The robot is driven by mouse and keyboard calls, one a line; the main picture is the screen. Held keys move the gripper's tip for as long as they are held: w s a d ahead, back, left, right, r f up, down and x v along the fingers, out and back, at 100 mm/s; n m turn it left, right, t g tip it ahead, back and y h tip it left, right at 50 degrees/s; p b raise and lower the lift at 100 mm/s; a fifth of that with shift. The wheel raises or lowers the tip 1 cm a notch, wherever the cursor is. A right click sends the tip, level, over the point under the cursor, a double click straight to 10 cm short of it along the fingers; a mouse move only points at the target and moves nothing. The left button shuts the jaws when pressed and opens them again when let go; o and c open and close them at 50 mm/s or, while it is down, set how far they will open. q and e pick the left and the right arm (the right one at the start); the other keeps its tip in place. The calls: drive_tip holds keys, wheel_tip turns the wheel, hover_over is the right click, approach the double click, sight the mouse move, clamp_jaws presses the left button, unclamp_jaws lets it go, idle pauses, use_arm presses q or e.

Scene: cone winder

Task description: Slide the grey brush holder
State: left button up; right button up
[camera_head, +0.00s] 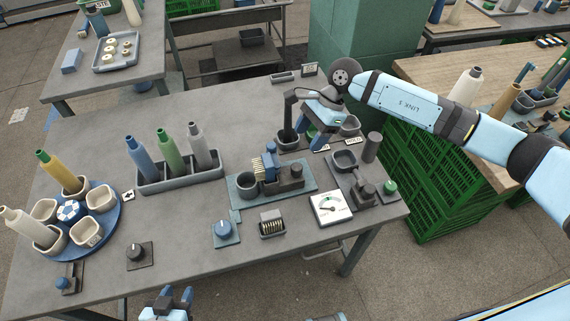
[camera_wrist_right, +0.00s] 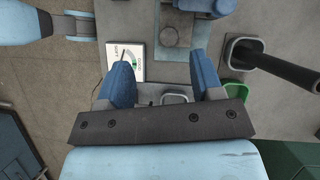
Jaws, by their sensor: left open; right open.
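In the head view, what appears to be the grey brush holder (camera_head: 291,178) is a dark grey block on a teal base plate (camera_head: 306,191). A brush (camera_head: 267,165) with cream bristles and a blue back stands at its left. My right gripper (camera_head: 320,137) is open, above the table's back right, behind the plate and apart from it. Its two blue fingers (camera_wrist_right: 166,82) stand wide apart with nothing between them in the right wrist view. My left gripper (camera_head: 177,293) is open and empty at the table's front edge. I cannot clearly identify the holder in the wrist view.
A dark cylinder (camera_head: 372,147) stands right.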

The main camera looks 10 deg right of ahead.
sight(297, 166)
drive_tip(key=shift+n+h, duration=0.3)
drive_tip(key=shift+h, duration=0.4)
drive_tip(key=x, duration=0.4)
drive_tip(key=w+d+p+x, duration=0.1)
drive_tip(key=x, duration=0.7)
drive_tip(key=shift+w+d+f+p, duration=0.1)
drive_tip(key=shift+w+f+p, duration=0.2)
drive_tip(key=shift+f, duration=0.3)
